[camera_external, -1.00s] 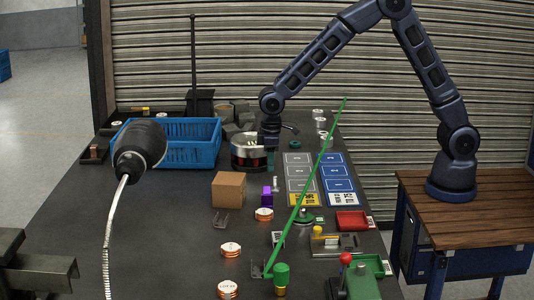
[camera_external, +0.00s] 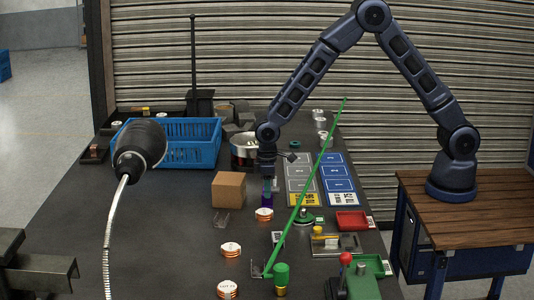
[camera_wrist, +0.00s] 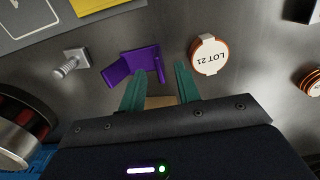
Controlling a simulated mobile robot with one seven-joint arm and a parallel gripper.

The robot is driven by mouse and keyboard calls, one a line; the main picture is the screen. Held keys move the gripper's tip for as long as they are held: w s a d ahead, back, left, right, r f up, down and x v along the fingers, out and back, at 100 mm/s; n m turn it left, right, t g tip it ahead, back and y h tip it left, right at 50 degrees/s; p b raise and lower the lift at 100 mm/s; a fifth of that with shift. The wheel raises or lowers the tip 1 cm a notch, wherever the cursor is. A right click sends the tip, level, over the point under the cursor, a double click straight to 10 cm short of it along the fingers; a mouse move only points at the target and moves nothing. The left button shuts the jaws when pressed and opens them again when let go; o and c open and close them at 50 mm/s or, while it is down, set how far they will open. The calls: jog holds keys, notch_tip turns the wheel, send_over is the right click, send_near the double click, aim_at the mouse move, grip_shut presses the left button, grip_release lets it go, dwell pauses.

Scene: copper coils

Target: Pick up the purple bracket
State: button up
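The purple bracket (camera_external: 267,199) stands on the dark table beside the cardboard box, just below my gripper (camera_external: 267,180). In the wrist view the purple bracket (camera_wrist: 133,64) shows a flat plate and an upright flange, just past the fingertips and left of centre. My gripper (camera_wrist: 159,74) has its two green fingers spread apart, with nothing seen held between them. The left fingertip overlaps the bracket's lower edge in the picture; I cannot tell whether they touch.
A copper coil marked LOT 21 (camera_wrist: 209,55) lies close right of the fingers. A bolt (camera_wrist: 70,64) lies to the left. The cardboard box (camera_external: 228,190) stands left of the bracket. A long green bar (camera_external: 305,189) slants past on the right. The blue crate (camera_external: 190,157) is farther back.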

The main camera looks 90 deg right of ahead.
notch_tip(320, 180, down, 3)
jog(key=shift+f, duration=0.2)
grip_shut()
jog(key=shift+r, duration=0.1)
